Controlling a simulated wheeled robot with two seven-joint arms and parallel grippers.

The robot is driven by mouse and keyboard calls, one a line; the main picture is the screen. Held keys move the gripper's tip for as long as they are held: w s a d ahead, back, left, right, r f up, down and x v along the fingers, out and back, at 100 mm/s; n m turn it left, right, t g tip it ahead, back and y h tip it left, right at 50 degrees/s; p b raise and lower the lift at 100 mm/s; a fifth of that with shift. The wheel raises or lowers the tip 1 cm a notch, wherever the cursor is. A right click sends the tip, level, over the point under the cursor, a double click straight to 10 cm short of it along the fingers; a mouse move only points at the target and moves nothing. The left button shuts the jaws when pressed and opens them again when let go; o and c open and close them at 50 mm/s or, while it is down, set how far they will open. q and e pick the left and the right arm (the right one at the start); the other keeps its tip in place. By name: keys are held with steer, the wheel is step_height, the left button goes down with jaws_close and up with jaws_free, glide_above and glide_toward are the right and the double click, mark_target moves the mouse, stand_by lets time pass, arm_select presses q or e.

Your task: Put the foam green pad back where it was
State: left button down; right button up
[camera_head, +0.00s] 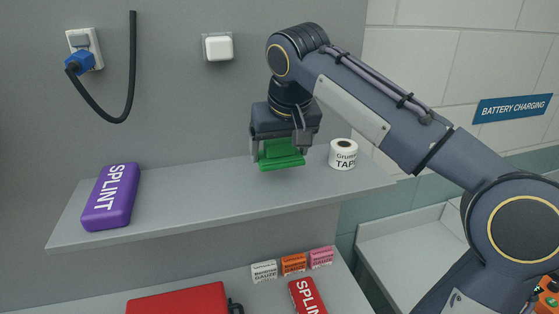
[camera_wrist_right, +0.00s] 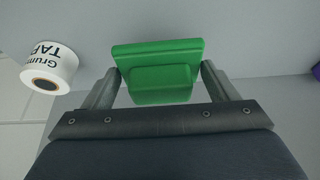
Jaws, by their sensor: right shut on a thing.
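The green foam pad (camera_head: 282,155) is held between the fingers of my right gripper (camera_head: 281,146), over the upper grey shelf (camera_head: 220,200). In the right wrist view the pad (camera_wrist_right: 158,75) sits between the two fingers of the right gripper (camera_wrist_right: 160,85). I cannot tell whether the pad touches the shelf or hangs just above it. My left gripper is not in view.
A tape roll (camera_head: 343,154) stands close right of the gripper. A purple splint pack (camera_head: 111,197) lies at the shelf's left end. The shelf between is clear. Below are a red case (camera_head: 180,302), a red splint pack (camera_head: 306,296) and gauze boxes (camera_head: 293,264).

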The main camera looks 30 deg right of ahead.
mark_target(281, 156)
steer(key=x, duration=0.3)
steer(key=shift+s+f, duration=0.25)
steer(key=shift+f, duration=0.1)
steer(key=shift+a+f, duration=0.1)
steer(key=shift+f, duration=0.1)
steer(key=shift+f, duration=0.1)
steer(key=o, duration=0.8)
steer(key=shift+r, duration=0.25)
steer(key=v, duration=1.2)
steer(key=shift+f, duration=0.1)
